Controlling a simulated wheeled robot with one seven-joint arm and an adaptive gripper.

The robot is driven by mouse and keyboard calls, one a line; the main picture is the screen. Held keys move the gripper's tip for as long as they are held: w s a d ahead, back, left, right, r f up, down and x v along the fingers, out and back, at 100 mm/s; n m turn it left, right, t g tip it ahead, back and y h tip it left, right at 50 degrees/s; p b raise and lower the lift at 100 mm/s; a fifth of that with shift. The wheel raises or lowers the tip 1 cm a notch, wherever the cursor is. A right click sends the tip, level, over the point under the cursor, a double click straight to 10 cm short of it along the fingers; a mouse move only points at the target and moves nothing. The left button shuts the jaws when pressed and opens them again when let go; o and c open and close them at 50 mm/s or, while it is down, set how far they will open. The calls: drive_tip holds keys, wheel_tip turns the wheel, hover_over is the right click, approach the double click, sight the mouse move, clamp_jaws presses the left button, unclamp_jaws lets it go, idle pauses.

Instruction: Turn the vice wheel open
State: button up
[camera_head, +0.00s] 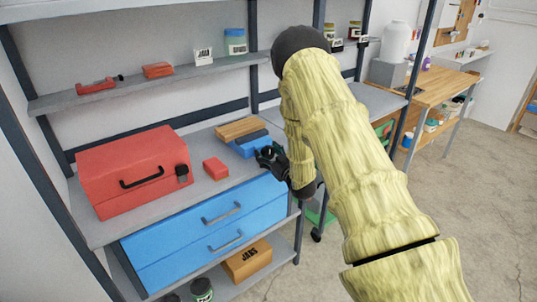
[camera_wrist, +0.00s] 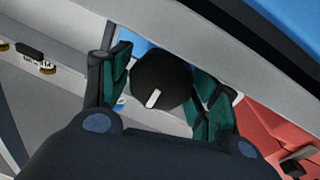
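The vice is a blue body (camera_head: 252,147) on the grey bench, with a wooden piece (camera_head: 241,128) on it. In the wrist view, a dark round wheel (camera_wrist: 172,70) with a white stripe sits between the two green-padded fingers of my gripper (camera_wrist: 160,82). The fingers are spread on either side of the wheel, close to its rim. I cannot tell whether they press on it. In the head view my gripper (camera_head: 270,157) is at the vice's front right. The wheel is hidden there behind my gripper and arm.
A red toolbox (camera_head: 134,172) and a small red box (camera_head: 216,168) stand left of the vice. Blue drawers (camera_head: 208,230) are below. A shelf (camera_head: 150,85) with small items runs above. A dark upright post (camera_head: 418,70) stands to the right. The floor (camera_head: 470,215) on the right is clear.

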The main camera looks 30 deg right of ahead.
drive_tip(key=s, duration=1.2)
drive_tip(key=shift+f, duration=0.25)
drive_tip(key=shift+a, duration=0.1)
drive_tip(key=s+a+f+m+g, duration=0.1)
drive_tip(key=s+a+f+g, duration=0.2)
drive_tip(key=s+a+f, duration=0.35)
drive_tip(key=s+a+f+g, duration=0.4)
drive_tip(key=f, duration=0.5)
drive_tip(key=s+a+f+m+g, duration=0.1)
drive_tip(key=s+a+f+g, duration=0.2)
drive_tip(key=s+a+f, duration=0.4)
drive_tip(key=s+a+f+g, duration=0.2)
drive_tip(key=s+a, duration=0.1)
drive_tip(key=s, duration=0.5)
drive_tip(key=s+a+f+g, duration=0.3)
drive_tip(key=s+a, duration=0.1)
drive_tip(key=s, duration=0.4)
drive_tip(key=s+a+f+g, duration=0.2)
drive_tip(key=s+a+g, duration=0.1)
drive_tip(key=s, duration=0.4)
drive_tip(key=shift+s+a+f, duration=0.3)
drive_tip(key=shift+s+a, duration=0.05)
drive_tip(key=shift+s, duration=0.05)
